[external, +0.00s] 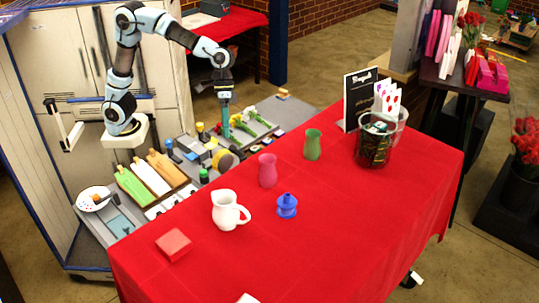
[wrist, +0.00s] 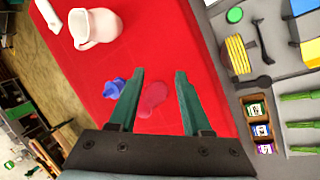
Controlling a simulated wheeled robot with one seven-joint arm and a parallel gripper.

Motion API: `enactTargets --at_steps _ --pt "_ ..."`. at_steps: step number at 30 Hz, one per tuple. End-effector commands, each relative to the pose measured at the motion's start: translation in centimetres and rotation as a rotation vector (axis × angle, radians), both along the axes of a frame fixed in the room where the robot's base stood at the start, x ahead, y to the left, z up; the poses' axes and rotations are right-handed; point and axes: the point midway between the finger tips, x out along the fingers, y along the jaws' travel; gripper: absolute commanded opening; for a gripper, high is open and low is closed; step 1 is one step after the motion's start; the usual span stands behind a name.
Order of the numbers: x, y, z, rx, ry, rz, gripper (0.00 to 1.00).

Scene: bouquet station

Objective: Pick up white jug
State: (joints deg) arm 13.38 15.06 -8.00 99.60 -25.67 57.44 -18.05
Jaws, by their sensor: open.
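The white jug (external: 227,210) stands upright on the red-covered table (external: 330,235), its handle toward the right in the external view. In the wrist view the jug (wrist: 95,27) is at the upper left, beyond and left of the fingers. My gripper (external: 223,110) is raised behind the table in the external view, well away from the jug. In the wrist view my gripper (wrist: 158,75) has its two green fingers spread, with nothing held between them.
A pink vase (external: 268,170), a blue holder (external: 287,206), a green vase (external: 313,144) and a red box (external: 174,244) stand near the jug. A clear bucket (external: 377,145) and a black sign (external: 357,99) are at the far end. The front right of the table is clear.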

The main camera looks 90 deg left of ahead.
Motion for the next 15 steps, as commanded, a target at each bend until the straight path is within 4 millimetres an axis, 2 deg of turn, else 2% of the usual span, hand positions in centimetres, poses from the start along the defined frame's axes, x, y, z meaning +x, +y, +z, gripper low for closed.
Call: enactTargets --at_steps 1,3,6,9,12,15 --pt "1.5 -3.3 -0.5 -0.062 0.044 0.019 0.49" --pt "3.1 -7.5 -0.8 -0.150 0.109 0.055 0.49" --pt "5.0 -12.7 -1.0 -0.266 0.204 0.105 0.49" --pt "6.2 -16.6 -1.2 -0.360 0.288 0.143 0.49" --pt "7.1 -19.3 -1.2 -0.428 0.355 0.173 0.49" --pt "7.7 -21.1 -1.3 -0.477 0.406 0.195 0.49"
